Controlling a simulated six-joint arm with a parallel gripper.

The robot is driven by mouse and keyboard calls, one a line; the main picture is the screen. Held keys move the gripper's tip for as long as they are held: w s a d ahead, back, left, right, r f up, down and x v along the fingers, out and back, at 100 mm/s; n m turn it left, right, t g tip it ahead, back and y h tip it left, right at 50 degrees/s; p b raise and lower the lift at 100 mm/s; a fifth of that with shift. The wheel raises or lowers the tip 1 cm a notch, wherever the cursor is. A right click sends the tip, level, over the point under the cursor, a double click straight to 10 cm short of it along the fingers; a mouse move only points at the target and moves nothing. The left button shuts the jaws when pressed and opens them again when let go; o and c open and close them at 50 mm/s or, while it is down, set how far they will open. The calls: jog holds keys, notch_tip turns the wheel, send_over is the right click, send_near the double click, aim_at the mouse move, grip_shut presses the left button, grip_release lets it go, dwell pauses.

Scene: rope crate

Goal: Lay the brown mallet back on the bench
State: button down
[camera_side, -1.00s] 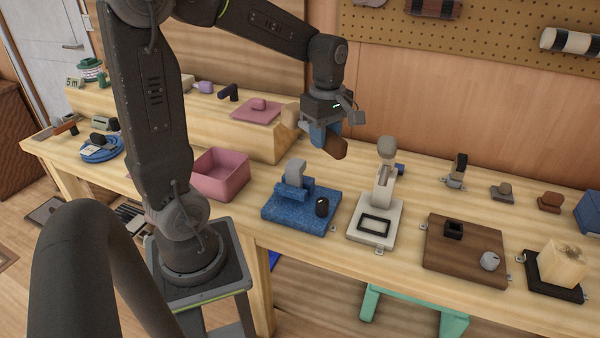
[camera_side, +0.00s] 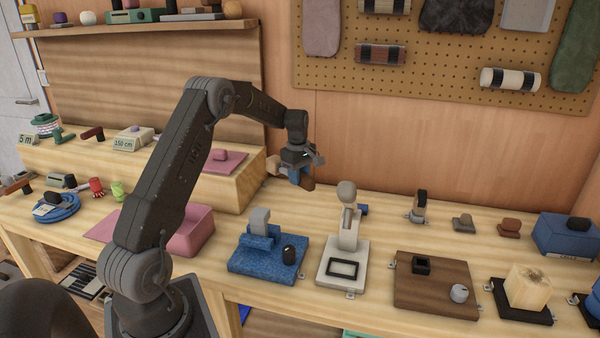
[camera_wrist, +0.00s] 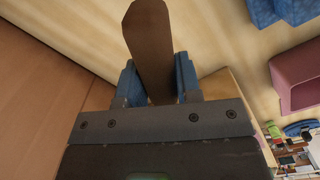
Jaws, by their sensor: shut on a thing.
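My gripper (camera_side: 298,176) is shut on the brown mallet (camera_side: 309,184) and holds it in the air near the back of the pale wooden bench (camera_side: 385,228). In the wrist view a long brown part of the mallet (camera_wrist: 148,40) stands between the two blue fingers of my gripper (camera_wrist: 160,72) and points away from the camera. The fingers and gripper body hide the rest of the mallet there. The bench also shows beyond it in the wrist view (camera_wrist: 215,30). A gap between mallet and bench seems to remain, but its height is hard to judge.
A raised wooden step (camera_side: 235,185) stands left of my gripper. A pink bin (camera_side: 190,232), a blue fixture (camera_side: 262,262) and a white fixture (camera_side: 337,266) stand in front of it. A brown board (camera_side: 435,285) lies to the right. Bare bench shows behind the fixtures.

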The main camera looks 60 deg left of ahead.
send_over(295, 208)
notch_tip(295, 208, down, 5)
jog(key=shift+f, duration=0.1)
jog(key=shift+f, duration=3)
jog(key=shift+f, duration=0.45)
jog(key=c, duration=0.7)
grip_release()
jog(key=shift+c, duration=0.2)
jog(key=shift+s+f, duration=0.1)
notch_tip(295, 208, up, 14)
jog(key=shift+a, duration=0.4)
jog(key=shift+s+f, duration=0.1)
